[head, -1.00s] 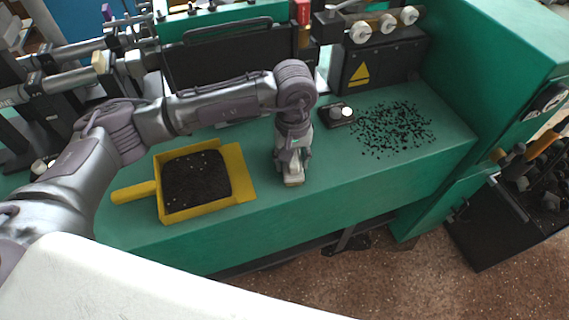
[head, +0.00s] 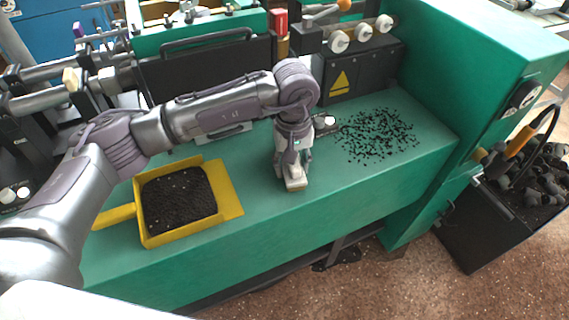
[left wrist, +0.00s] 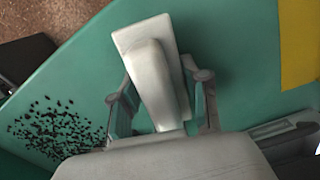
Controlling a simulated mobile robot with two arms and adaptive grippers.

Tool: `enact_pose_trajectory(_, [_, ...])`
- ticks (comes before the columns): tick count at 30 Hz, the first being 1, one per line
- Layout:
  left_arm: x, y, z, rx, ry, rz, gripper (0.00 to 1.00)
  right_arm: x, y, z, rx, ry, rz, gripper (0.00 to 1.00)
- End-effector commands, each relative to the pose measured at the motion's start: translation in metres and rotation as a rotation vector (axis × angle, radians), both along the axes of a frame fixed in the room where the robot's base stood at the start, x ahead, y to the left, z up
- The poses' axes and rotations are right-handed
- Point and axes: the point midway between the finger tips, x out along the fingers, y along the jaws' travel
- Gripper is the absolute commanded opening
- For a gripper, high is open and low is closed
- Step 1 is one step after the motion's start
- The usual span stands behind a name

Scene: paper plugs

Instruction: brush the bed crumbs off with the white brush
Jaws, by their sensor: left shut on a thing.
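The black crumbs (head: 378,135) lie scattered on the green bed (head: 330,178) in the head view, to the right of my left gripper. They also show at the lower left of the left wrist view (left wrist: 58,127). My left gripper (head: 291,172) points down over the bed, between the yellow dustpan and the crumbs. It is shut on the white brush (left wrist: 155,75), whose handle sits between the fingers in the left wrist view. The brush's lower end shows just under the gripper in the head view (head: 295,184); I cannot tell whether it touches the bed. My right gripper is not in view.
A yellow dustpan (head: 228,190) full of dark crumbs lies left of the gripper. A black machine block with a warning sign (head: 343,82) stands behind the crumbs. A green cabinet (head: 470,75) bounds the bed at right. A black bin (head: 480,228) stands on the floor.

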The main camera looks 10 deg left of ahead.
Motion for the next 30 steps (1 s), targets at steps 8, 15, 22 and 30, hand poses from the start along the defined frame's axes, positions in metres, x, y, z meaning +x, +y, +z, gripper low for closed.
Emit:
enact_pose_trajectory(8, [0.001,0.001,0.008,-0.001,-0.004,0.003,0.10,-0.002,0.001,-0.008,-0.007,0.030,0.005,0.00])
enact_pose_trajectory(15, [0.001,0.002,0.032,-0.001,-0.004,0.003,0.10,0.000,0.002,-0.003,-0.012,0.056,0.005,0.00])
enact_pose_trajectory(22, [0.001,0.002,0.050,0.000,-0.004,0.003,0.10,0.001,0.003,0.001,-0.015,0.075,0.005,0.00])
enact_pose_trajectory(30, [0.000,0.001,0.051,0.000,-0.002,0.002,0.10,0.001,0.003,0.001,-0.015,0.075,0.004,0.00])
